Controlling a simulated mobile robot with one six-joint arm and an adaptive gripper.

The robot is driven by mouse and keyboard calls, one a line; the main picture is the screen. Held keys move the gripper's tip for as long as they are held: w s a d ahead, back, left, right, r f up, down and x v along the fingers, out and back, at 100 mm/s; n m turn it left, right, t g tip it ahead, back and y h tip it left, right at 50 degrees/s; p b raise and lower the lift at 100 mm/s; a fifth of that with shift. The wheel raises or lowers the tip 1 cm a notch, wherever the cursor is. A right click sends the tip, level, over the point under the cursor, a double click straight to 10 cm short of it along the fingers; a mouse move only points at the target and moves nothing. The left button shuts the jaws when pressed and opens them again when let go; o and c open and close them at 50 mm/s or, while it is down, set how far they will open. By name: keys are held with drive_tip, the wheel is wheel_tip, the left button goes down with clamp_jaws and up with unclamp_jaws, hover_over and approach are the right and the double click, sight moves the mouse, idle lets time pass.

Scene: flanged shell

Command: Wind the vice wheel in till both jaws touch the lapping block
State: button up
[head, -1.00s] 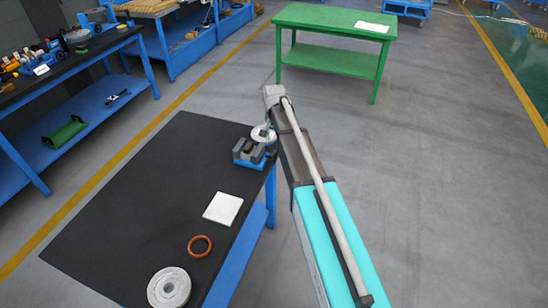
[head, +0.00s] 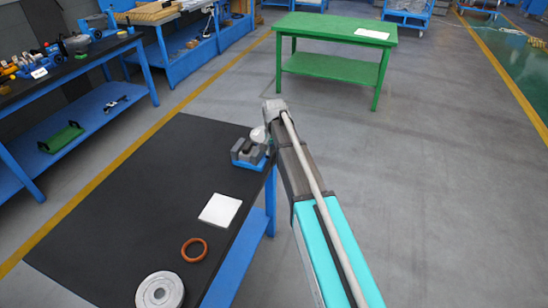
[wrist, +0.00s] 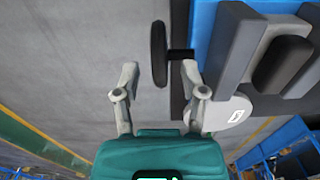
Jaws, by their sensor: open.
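The vice (head: 247,160), with a blue base and grey jaws, sits at the far right corner of the black-topped bench. In the wrist view its black wheel (wrist: 159,54) is seen edge-on, on a short dark shaft at the left end of the blue base (wrist: 204,32). A grey jaw (wrist: 236,45) stands nearest the wheel. A dark block (wrist: 283,62), probably the lapping block, is farther right; I cannot tell whether the jaws touch it. My gripper (wrist: 160,70) is open, with its fingertips appearing either side of the wheel's lower part; contact is unclear. My arm hides the wheel in the head view.
A pale round piece (wrist: 222,112) lies close to the right finger. A white square plate (head: 220,209), an orange ring (head: 194,249) and a grey flanged disc (head: 160,291) lie on the bench (head: 110,210). A green table (head: 335,27) stands beyond; the floor between is clear.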

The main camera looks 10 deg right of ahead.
drive_tip(key=shift+f, duration=0.4)
clamp_jaws()
